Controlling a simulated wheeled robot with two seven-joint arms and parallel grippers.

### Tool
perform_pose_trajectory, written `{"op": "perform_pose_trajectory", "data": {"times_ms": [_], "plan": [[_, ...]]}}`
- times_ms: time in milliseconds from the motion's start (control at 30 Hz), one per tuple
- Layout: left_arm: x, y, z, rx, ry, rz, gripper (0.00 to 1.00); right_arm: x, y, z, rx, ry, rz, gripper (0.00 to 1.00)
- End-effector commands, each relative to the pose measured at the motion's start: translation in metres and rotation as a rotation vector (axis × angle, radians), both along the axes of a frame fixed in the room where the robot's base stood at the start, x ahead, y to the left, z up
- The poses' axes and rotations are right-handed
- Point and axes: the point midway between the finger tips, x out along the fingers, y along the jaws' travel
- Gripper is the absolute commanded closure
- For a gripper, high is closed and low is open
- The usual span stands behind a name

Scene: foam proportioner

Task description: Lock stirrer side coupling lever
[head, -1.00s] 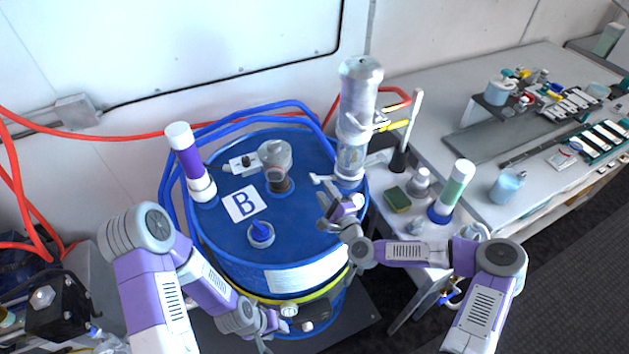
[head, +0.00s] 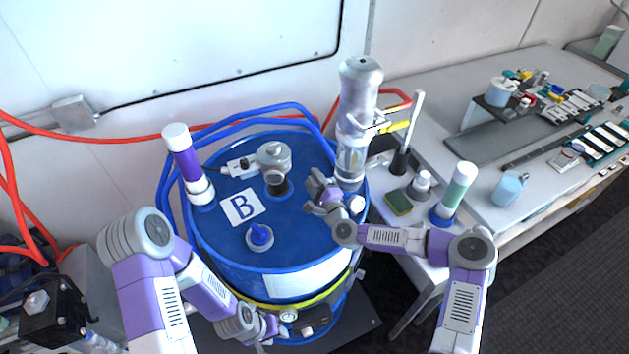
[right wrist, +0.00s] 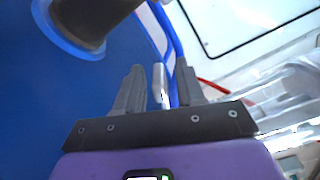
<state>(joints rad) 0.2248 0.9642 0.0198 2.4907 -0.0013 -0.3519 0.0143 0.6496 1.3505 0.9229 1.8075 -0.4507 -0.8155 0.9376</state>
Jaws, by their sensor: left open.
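The blue drum (head: 300,245) carries a tall clear column with a metal top (head: 358,125) at its right rim and a grey fitting (head: 275,158) on a dark post at its centre. My right gripper (head: 313,182) is over the lid, between these two. In the right wrist view, its fingers (right wrist: 158,90) are apart, with a slim light-grey lever (right wrist: 158,84) between them and a visible gap on the left finger's side. Contact with the right finger is unclear. In the head view the gripper hides this lever. My left gripper (head: 268,335) is low at the drum's front, open.
A purple-banded tube (head: 184,155) and a blue plug (head: 260,234) stand on the lid. A white knob (head: 357,203) is at the right rim, by my right forearm. Blue hoses (head: 262,112) loop behind. The bench (head: 470,185) at right holds a green-banded bottle (head: 457,190).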

Motion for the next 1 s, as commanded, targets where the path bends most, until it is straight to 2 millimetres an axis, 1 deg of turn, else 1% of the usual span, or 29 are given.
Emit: {"op": "perform_pose_trajectory", "data": {"times_ms": [167,267,400,433,800,1000], "plan": [[0.0000,0.0000,-0.0001,0.000,0.000,0.000,0.57,0.0000,-0.0001,0.0000,0.000,0.000,0.000,0.62],[0.0000,0.0000,-0.0001,0.000,0.000,0.000,0.57,0.0000,-0.0002,-0.0001,0.000,0.000,0.000,0.76],[0.0000,0.0000,-0.0001,0.000,0.000,0.000,0.57,-0.0001,-0.0004,0.0000,0.000,0.000,0.000,0.97],[0.0000,0.0000,-0.0001,0.000,0.000,0.000,0.57,-0.0001,-0.0004,0.0000,0.000,0.000,0.000,1.00],[-0.0001,0.0000,-0.0008,0.000,0.000,0.000,0.57,0.0001,-0.0007,0.0002,0.004,0.001,-0.001,1.00],[-0.0001,0.0000,-0.0071,0.000,0.000,0.000,0.57,0.0007,-0.0024,0.0024,0.048,0.018,-0.002,1.00]]}}
